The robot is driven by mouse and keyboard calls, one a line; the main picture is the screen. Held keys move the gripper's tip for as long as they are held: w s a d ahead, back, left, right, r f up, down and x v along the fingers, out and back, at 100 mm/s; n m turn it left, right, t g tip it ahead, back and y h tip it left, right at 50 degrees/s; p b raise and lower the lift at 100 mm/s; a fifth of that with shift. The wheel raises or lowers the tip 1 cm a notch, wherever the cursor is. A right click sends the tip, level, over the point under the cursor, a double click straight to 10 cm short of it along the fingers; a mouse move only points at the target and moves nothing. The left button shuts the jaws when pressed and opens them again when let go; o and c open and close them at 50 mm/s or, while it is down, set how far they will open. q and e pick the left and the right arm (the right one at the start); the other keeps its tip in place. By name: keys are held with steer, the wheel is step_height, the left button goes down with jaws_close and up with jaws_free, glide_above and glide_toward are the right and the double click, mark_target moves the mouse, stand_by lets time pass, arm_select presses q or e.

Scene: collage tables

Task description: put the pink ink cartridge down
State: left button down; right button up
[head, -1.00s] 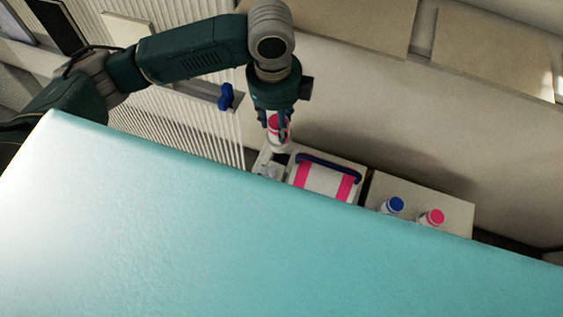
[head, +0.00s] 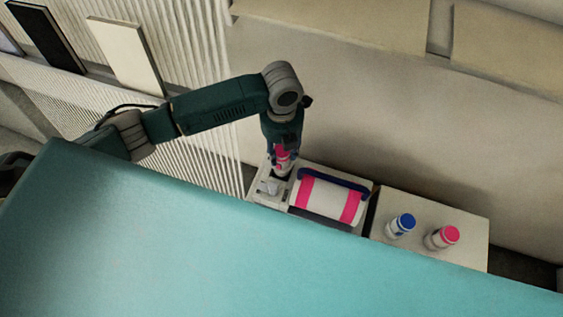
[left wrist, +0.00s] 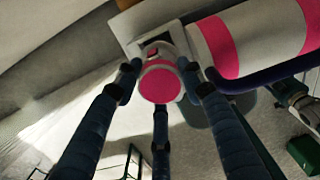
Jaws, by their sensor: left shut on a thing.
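The pink ink cartridge (head: 282,164), white with a pink cap, is upright in my left gripper (head: 284,155). Its pink cap (left wrist: 160,82) shows between the dark fingers in the left wrist view. The cartridge's lower end is at a dark square opening in the light-coloured machine (head: 258,191), left of the roller. I cannot tell how far it is inside the opening or whether it touches bottom. My right gripper is in neither view.
The white roller with pink bands (head: 327,197) and a dark blue bar (head: 335,182) is close on the right. A blue-capped bottle (head: 401,226) and another pink-capped bottle (head: 441,237) stand on a pale table (head: 465,222). A large teal surface (head: 250,260) fills the foreground.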

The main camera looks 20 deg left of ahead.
arm_select(q)
steer(key=shift+f, duration=0.85)
step_height(320, 180, down, 4)
steer(key=shift+r, duration=0.15)
steer(key=shift+w, duration=0.1)
steer(key=c, duration=1.1)
jaws_free()
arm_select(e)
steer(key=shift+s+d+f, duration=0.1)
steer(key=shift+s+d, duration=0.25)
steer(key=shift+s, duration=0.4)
